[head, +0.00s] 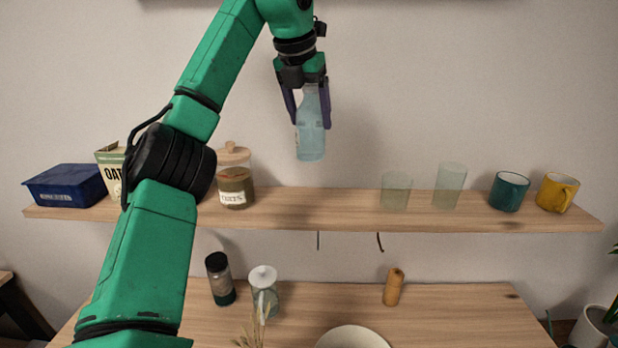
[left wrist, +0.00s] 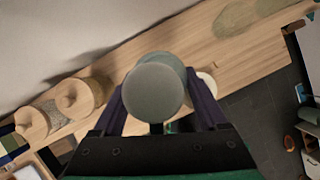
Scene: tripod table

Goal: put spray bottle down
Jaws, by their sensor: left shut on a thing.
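The spray bottle (head: 310,137) is pale blue and translucent, and hangs upright in the head view. My left gripper (head: 312,108) is shut on its upper part from above. The bottle's base is above the wooden shelf (head: 300,214), with a visible gap between them in the picture. In the left wrist view the bottle's round top (left wrist: 154,92) fills the space between the two fingers of my left gripper (left wrist: 160,110). The fingers hide part of the bottle's neck. My right gripper is not in view.
On the shelf's left stand a blue box (head: 66,185), an oat carton (head: 109,170) and a lidded jar (head: 234,180). On its right stand two glasses (head: 396,190), a teal mug (head: 509,191) and a yellow mug (head: 556,192). The shelf's middle is clear. Below is a table (head: 450,315) with several items.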

